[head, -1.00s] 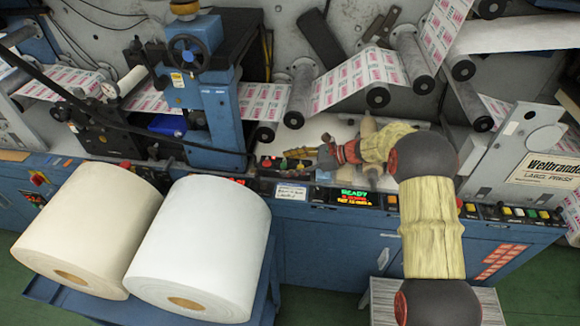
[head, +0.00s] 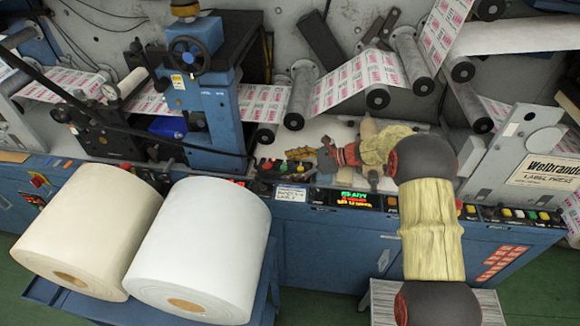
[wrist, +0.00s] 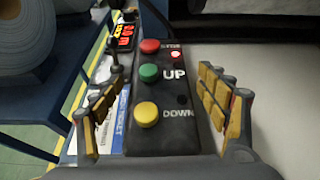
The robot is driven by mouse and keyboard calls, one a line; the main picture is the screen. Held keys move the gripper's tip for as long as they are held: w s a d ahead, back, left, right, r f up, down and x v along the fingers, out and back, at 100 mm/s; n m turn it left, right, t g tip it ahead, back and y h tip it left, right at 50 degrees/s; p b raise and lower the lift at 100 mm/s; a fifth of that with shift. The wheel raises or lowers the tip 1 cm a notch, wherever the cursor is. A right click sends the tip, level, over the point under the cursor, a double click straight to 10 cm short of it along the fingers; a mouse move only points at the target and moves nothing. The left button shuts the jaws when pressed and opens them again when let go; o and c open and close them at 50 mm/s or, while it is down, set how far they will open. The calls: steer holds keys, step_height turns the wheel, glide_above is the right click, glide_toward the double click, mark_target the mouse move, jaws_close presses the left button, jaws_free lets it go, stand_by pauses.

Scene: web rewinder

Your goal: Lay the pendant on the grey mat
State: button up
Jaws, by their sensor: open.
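The pendant is a dark box with red, green and yellow buttons marked UP and DOWN (wrist: 160,95). In the wrist view it lies lengthwise between the two padded fingers of my gripper (wrist: 163,98). The fingers are open, one on each side, with gaps to the box. In the head view my gripper (head: 305,156) is low over the press ledge, and the pendant (head: 275,168) shows in part beside it. A pale grey surface (wrist: 270,100) lies right of the pendant; I cannot tell whether it is the mat.
A lit display panel (head: 353,199) and button rows line the press front. Two large paper rolls (head: 205,250) stand on a blue cart at the left. Rollers with printed web (head: 360,80) stand behind my gripper. A dark cable (wrist: 155,15) runs from the pendant's top.

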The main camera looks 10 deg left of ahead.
steer(key=shift+r, duration=0.1)
steer(key=shift+d+r, duration=0.15)
steer(key=p+v, duration=0.3)
steer(key=v, duration=0.8)
steer(key=shift+d, duration=0.35)
steer(key=shift+r, duration=0.2)
steer(key=s+d+r+n+t+h, duration=0.1)
steer(key=s+d+r+n+h, duration=0.25)
steer(key=s+r, duration=0.5)
steer(key=s+d+r+n+h, duration=0.3)
steer(key=s+d+r+n, duration=0.2)
steer(key=s+r, duration=0.4)
steer(key=s+d+r+n+t+h, duration=0.1)
steer(key=s+d+n+h, duration=0.1)
steer(key=s, duration=0.6)
steer(key=s+d+n+t+h, duration=0.2)
steer(key=s+d+n, duration=0.2)
steer(key=s+d, duration=0.3)
steer(key=s+d+r+n+t+h, duration=0.1)
steer(key=s+d+n+t+h, duration=0.1)
steer(key=s+d, duration=0.3)
steer(key=s+n+h, duration=0.1)
steer(key=s, duration=0.3)
steer(key=shift+r, duration=0.35)
steer(key=shift+w+d, duration=0.1)
steer(key=shift+d, duration=0.05)
